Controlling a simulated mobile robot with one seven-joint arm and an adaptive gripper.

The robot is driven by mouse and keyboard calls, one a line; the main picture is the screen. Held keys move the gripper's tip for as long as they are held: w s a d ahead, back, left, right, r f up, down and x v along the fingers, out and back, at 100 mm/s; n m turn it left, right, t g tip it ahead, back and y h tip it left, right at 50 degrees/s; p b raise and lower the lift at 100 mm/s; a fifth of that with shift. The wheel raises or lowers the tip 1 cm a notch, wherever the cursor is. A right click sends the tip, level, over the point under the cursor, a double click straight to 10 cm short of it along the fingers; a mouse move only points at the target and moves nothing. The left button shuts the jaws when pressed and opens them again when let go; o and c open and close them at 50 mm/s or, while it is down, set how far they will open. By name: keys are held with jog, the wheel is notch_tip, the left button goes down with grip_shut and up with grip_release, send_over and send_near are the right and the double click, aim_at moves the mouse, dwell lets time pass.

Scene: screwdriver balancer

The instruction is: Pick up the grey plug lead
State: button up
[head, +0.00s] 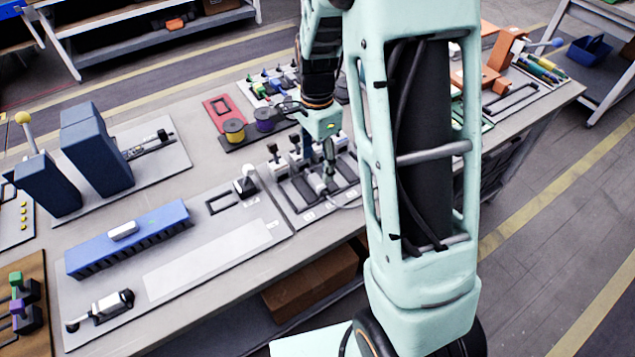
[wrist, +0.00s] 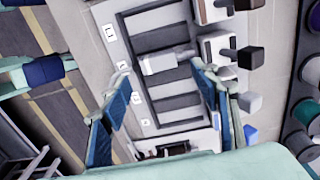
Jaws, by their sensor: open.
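The grey plug lead (head: 318,184) lies on a light board with several dark slots (head: 304,188), near the front edge of the workbench. My gripper (head: 329,165) points down above this board. In the wrist view my gripper (wrist: 158,95) is open, with blue-padded fingers on either side of the slots and nothing between them. The plug appears just beyond the fingertips; whether they touch it I cannot tell.
Several upright plugs with dark and grey handles (wrist: 222,48) stand in a row beside the slots, close to the right finger. Wire spools (head: 234,130) stand behind the board. A blue rail block (head: 130,238) lies to the left. The floor lies beyond the bench's front edge.

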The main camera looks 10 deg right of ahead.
aim_at(318, 179)
jog(key=f, duration=0.5)
jog(key=shift+w+d+f, duration=0.1)
jog(key=shift+w+f, duration=0.1)
jog(key=shift+f, duration=0.2)
jog(key=c, duration=0.9)
jog(key=shift+o, duration=0.2)
jog(key=shift+r, duration=0.1)
